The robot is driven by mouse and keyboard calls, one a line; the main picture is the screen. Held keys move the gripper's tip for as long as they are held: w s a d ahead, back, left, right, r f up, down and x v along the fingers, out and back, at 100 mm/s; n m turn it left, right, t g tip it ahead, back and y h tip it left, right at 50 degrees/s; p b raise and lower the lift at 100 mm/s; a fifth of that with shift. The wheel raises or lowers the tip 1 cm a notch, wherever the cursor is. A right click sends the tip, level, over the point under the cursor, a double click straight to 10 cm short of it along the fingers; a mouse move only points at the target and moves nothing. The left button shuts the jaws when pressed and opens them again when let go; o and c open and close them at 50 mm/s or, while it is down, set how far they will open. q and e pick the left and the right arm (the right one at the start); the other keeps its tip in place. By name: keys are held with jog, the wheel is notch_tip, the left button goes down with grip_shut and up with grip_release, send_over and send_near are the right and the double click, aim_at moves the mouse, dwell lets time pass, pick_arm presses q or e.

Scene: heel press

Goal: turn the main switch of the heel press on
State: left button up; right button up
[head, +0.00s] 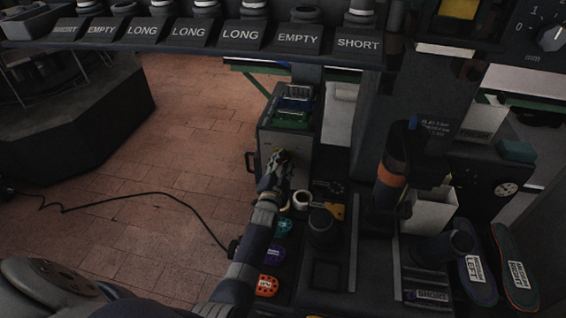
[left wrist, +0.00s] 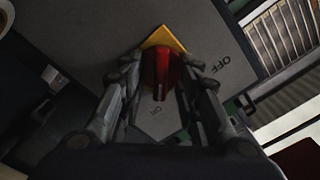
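A red switch handle on a yellow plate (left wrist: 162,70) shows in the left wrist view, on a grey box face. The word OFF is printed to its right, and a smaller label, seemingly ON, lies below it. The handle lies roughly in line with the smaller label. My left gripper (left wrist: 160,82) is open, with one finger on each side of the handle and visible gaps. In the head view my left gripper (head: 279,160) is at the front of the grey box (head: 290,140) and hides the switch. My right gripper is not in view.
A rack of labelled bins (head: 190,33) spans the top. A black column with an orange band (head: 392,175) stands right of the box. Insoles (head: 515,268) lie at the right. A cable crosses the floor.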

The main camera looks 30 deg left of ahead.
pick_arm(q)
jog(key=v, duration=0.7)
jog(key=shift+s+f, duration=0.1)
jog(key=shift+s, duration=0.05)
dwell(0.4)
